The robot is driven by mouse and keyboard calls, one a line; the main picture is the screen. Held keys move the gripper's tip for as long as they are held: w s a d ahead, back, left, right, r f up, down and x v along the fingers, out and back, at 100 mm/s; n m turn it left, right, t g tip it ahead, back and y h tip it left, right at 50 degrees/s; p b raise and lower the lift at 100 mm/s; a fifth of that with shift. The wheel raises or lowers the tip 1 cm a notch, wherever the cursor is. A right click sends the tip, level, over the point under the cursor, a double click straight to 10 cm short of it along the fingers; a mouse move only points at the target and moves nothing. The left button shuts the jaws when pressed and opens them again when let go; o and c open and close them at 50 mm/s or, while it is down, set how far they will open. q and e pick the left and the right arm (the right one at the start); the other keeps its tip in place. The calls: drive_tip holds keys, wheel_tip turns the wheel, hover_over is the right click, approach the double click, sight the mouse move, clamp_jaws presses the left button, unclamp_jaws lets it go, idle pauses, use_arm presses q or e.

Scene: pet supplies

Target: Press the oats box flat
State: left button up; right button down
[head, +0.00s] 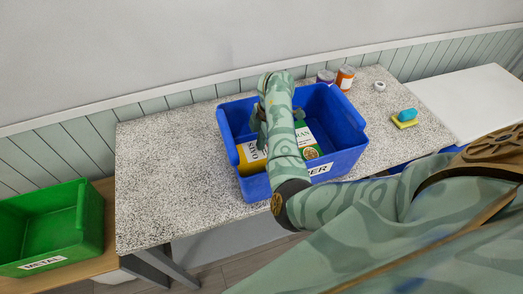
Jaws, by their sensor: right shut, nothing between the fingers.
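A yellow box with partly hidden lettering, which looks like the oats box (249,159), lies in the blue bin (351,160) at its left front. My right arm reaches over the bin and covers part of the box. My right gripper (257,133) is inside the bin, above or beside the back of the yellow box; I cannot tell whether it touches it. Its fingers are shut with nothing between them and are partly hidden by the forearm. A white, green and yellow box (317,147) lies to the right of my forearm in the same bin. My left gripper is out of view.
The bin stands on a speckled table (165,180), which is bare on the left. Two jars (345,77) stand behind the bin. A white roll (380,86) and a blue-and-yellow sponge-like item (406,117) lie right. A green METAL bin (55,225) is at far left.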

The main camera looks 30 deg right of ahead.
drive_tip(key=shift+f, duration=0.25)
drive_tip(key=shift+w+f+b, duration=0.15)
drive_tip(key=shift+f+b, duration=0.15)
drive_tip(key=shift+b, duration=0.25)
wheel_tip(320, 180, up, 9)
drive_tip(key=p, duration=0.7)
drive_tip(key=shift+p, duration=0.35)
drive_tip(key=shift+d, duration=0.2)
